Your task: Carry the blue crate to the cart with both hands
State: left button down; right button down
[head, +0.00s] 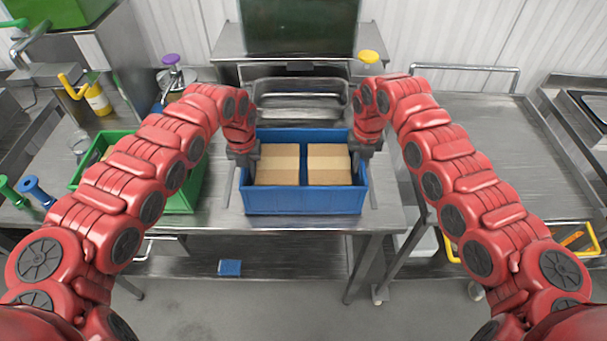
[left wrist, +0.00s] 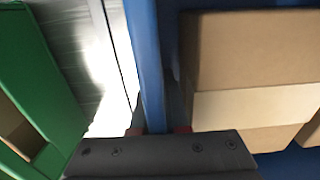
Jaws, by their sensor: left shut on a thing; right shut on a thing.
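The blue crate (head: 303,203) stands on the steel table in the middle of the head view, with a divider and two cardboard boxes (head: 278,165) inside. My left gripper (head: 244,158) is shut on the crate's left wall. In the left wrist view the blue wall (left wrist: 147,60) runs between the fingers, with a taped box (left wrist: 250,70) to its right. My right gripper (head: 362,154) is shut on the crate's right wall. The cart (head: 475,140) with a steel top and a push handle stands to the right of the table.
A green crate (head: 183,201) stands left of the blue crate. It also shows in the left wrist view (left wrist: 35,75). Behind the blue crate is a steel tray or rack (head: 297,95). The cart's top looks clear. A yellow-framed item (head: 455,247) is low at the right.

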pick_arm(q)
jog(key=shift+a+r, duration=0.1)
jog(key=shift+r, duration=0.05)
pick_arm(e)
jog(key=shift+d+r, duration=0.1)
